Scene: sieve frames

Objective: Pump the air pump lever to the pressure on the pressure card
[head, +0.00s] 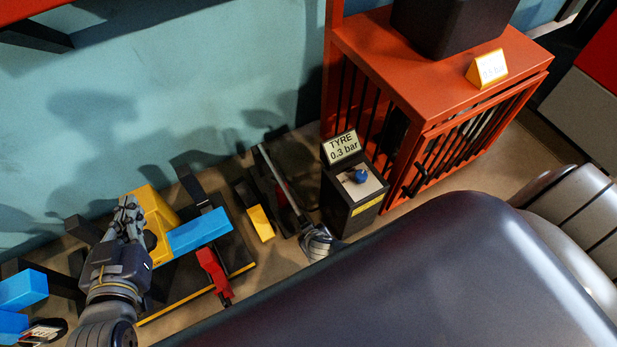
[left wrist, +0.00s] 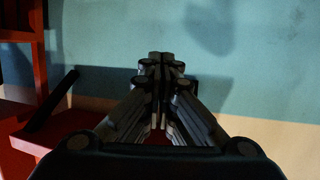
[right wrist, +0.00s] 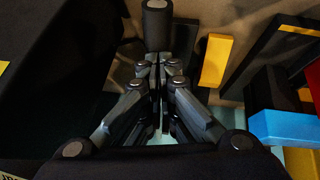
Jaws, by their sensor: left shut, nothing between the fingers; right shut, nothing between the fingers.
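A black pump box (head: 352,205) with a blue knob (head: 360,176) on its light top stands beside the orange cabinet. Its sign (head: 343,146) reads "TYRE 0.3 bar". A grey rod (head: 283,182), which looks like the lever, slants left of the box. My right gripper (head: 317,240) is near the rod's lower end. The right wrist view shows it shut and empty, with a black cylindrical grip (right wrist: 157,25) just beyond the fingertips; contact cannot be told. A yellow card (head: 488,68) sits on the cabinet, its text blurred. My left gripper (head: 130,208) is shut and empty.
The orange barred cabinet (head: 440,50) carries a dark box. Black, yellow, blue (head: 200,232) and red (head: 213,270) machine parts lie left of the rod, beneath and beside my left gripper. A teal wall (head: 170,90) runs behind. My own body covers the lower right.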

